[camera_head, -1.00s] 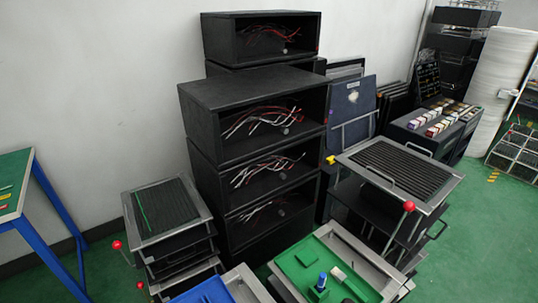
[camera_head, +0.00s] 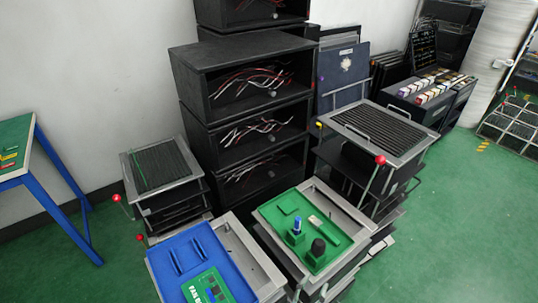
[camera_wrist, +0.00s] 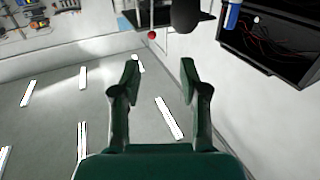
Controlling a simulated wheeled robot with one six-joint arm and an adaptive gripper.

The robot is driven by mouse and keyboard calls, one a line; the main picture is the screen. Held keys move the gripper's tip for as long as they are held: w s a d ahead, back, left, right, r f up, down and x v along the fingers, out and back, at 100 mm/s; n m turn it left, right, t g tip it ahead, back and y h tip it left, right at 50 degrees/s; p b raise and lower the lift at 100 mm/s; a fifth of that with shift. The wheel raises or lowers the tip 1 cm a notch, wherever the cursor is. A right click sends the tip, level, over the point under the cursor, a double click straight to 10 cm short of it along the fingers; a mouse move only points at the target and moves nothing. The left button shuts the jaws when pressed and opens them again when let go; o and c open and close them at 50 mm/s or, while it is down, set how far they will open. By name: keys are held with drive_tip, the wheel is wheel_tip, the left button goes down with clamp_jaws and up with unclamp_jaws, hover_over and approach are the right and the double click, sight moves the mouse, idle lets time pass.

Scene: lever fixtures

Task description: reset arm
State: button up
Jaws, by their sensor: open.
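My gripper (camera_wrist: 160,75) shows in the wrist view, with its two green fingers spread apart and nothing between them. It does not show in the head view. Levers with red ball knobs are in the head view: one red knob (camera_head: 380,160) stands at the right stack, and another red knob (camera_head: 116,198) is at the left stack with a lower red knob (camera_head: 140,237) below it. In the wrist view a red knob (camera_wrist: 152,35) shows beyond the fingertips, apart from them.
Black open boxes with wires (camera_head: 240,85) are stacked at the centre. A green tray (camera_head: 290,205) and a blue tray (camera_head: 175,275) stand in front. A blue-legged table (camera_head: 60,165) is at the left. Green floor (camera_head: 460,230) is clear at the right.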

drive_tip(key=s+d+f+n+g+y, duration=0.2)
drive_tip(key=s+d+f+n+y, duration=0.2)
drive_tip(key=s+d+f, duration=0.3)
drive_tip(key=s+f+n+g+y, duration=0.2)
drive_tip(key=s+n+y, duration=0.15)
drive_tip(key=s, duration=0.95)
drive_tip(key=s+r+t+y, duration=0.1)
drive_tip(key=s+r, duration=0.5)
drive_tip(key=r, duration=0.4)
drive_tip(key=s+r+m+t+y, duration=0.1)
drive_tip(key=s+r+t, duration=0.1)
drive_tip(key=s+r, duration=0.5)
wheel_tip(320, 180, up, 3)
drive_tip(key=shift+a+r+t, duration=0.2)
drive_tip(key=shift+a+t, duration=0.1)
